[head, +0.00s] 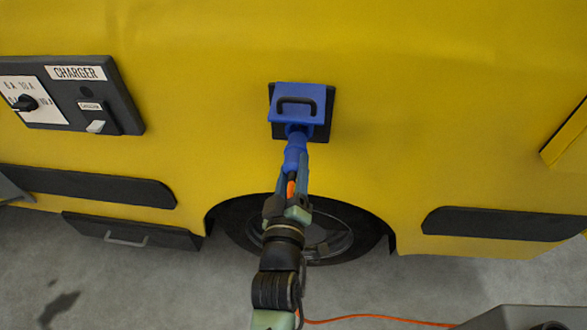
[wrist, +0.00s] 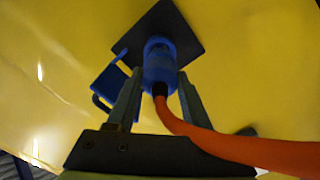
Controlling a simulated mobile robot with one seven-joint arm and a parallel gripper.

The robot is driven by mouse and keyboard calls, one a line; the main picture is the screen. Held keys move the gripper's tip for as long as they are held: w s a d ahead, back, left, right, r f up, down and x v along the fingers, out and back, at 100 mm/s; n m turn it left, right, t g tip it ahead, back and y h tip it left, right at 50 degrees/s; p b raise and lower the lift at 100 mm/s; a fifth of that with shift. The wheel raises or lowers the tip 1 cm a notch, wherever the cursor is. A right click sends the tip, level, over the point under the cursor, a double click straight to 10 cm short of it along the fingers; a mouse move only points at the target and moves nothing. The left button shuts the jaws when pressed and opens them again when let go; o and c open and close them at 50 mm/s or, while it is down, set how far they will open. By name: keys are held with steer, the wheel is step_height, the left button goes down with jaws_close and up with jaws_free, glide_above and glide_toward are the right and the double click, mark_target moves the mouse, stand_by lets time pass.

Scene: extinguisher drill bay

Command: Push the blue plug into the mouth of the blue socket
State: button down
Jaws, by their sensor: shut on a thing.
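The blue socket (head: 298,129) sits on a dark square plate on the yellow vehicle side, under its raised blue lid with a black handle. The blue plug (head: 294,158) is directly below the socket in the head view, in line with it and appearing to meet its mouth. My gripper (head: 297,192) is shut on the plug. In the wrist view, both fingers of my gripper (wrist: 160,78) flank the plug (wrist: 160,66), whose front points at the dark plate. How deep the plug sits is hidden by its own body.
An orange cable (wrist: 225,146) runs from the plug's rear and lies on the floor (head: 380,319). The charger panel (head: 75,72) is at left, with a wheel (head: 330,242) below the socket. A grey box (head: 525,319) stands at bottom right.

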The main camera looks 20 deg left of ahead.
mark_target(296, 151)
steer(key=shift+b+x, duration=1.2)
steer(key=shift+x, duration=1.5)
steer(key=shift+r, duration=0.1)
steer(key=shift+c, duration=1)
jaws_free()
steer(key=shift+f, duration=0.2)
steer(key=shift+s, duration=0.15)
steer(key=v, duration=1.2)
steer(key=shift+s+r, duration=0.2)
steer(key=shift+s, duration=0.15)
steer(key=shift+d, duration=0.15)
